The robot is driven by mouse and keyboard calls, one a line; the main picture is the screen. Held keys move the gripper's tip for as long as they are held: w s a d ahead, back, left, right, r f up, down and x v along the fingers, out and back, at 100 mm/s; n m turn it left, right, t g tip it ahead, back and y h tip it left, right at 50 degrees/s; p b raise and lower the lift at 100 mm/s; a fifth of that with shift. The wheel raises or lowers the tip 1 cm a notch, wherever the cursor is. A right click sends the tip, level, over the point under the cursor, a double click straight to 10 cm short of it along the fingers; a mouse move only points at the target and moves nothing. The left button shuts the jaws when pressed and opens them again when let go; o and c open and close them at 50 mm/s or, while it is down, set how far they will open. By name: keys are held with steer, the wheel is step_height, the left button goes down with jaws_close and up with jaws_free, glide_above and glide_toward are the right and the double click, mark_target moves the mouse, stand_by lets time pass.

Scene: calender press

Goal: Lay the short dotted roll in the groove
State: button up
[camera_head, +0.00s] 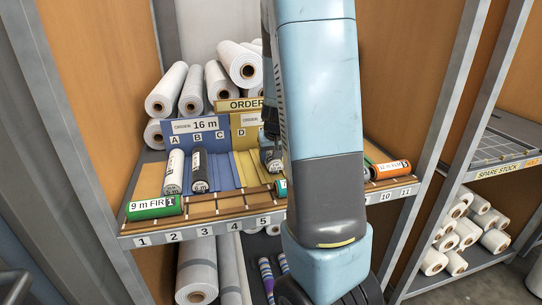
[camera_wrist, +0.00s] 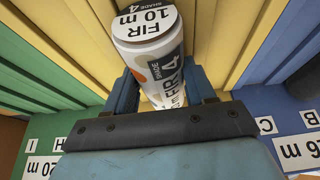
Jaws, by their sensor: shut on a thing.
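My gripper (camera_wrist: 163,88) is shut on a white roll (camera_wrist: 165,75) with a printed end cap reading FIR 10 m, shade 4. An orange patch and a dark patch show on its side, but I cannot tell whether they are dots. The roll is over yellow grooves (camera_wrist: 225,30) in the wrist view; whether it touches them is unclear. In the head view my arm hides most of the gripper; part of the held roll (camera_head: 272,160) shows at the right of the yellow grooves (camera_head: 248,168), by letter D.
A white roll (camera_head: 174,172) and a dark roll (camera_head: 199,172) lie in the blue grooves (camera_head: 220,168). A green roll (camera_head: 153,207) and an orange roll (camera_head: 390,170) lie on the front ledge. White rolls (camera_head: 240,62) are stacked behind. Steel posts (camera_head: 455,100) flank the rack.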

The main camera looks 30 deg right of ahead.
steer(key=o, duration=1.1)
steer(key=shift+f, duration=0.1)
steer(key=shift+c, duration=0.2)
steer(key=v, duration=1.1)
steer(key=shift+w+d, duration=0.1)
steer(key=s+a+r+n, duration=0.1)
steer(key=s+a+r, duration=0.2)
steer(key=s+a, duration=0.2)
steer(key=s+a+r+n+y, duration=0.1)
steer(key=s+a+r, duration=0.2)
steer(key=s+a, duration=0.3)
steer(key=s+a+r+n+t, duration=0.1)
steer(key=s+a+r, duration=0.3)
steer(key=s, duration=0.6)
steer(key=shift+s+a, duration=0.35)
steer(key=shift+a, duration=0.9)
